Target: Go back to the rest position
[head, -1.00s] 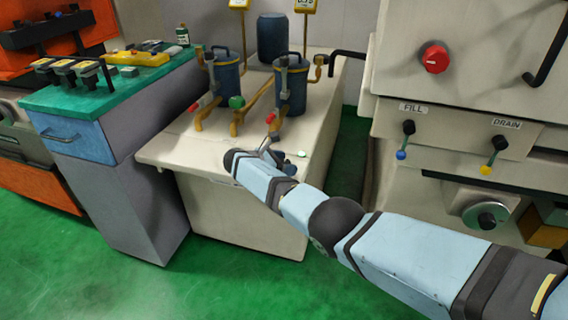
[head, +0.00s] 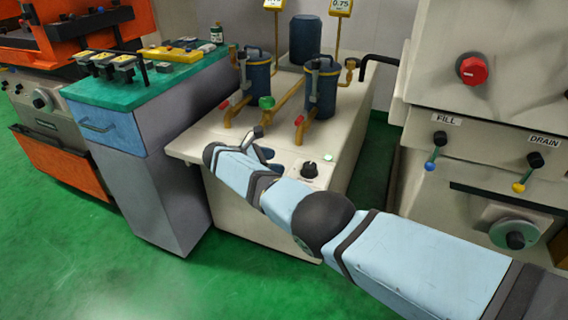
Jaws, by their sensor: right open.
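My right arm comes in from the lower right in the head view, light blue with dark joints, and reaches over the front of the cream filter unit (head: 190,146). My right gripper (head: 262,140) is at its far end, above the unit's top, partly hidden behind the wrist. It is open, and I see nothing held in it. It is in front of the two dark blue filter canisters (head: 258,78), apart from them as far as I can tell. My left gripper is not in view.
A black knob (head: 310,170) and a pale green button (head: 328,157) are beside my right wrist. The cream machine (head: 490,60) with its red knob (head: 471,69) stands at right. A green-topped cabinet (head: 150,95) stands at left. The green floor (head: 130,275) in front is clear.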

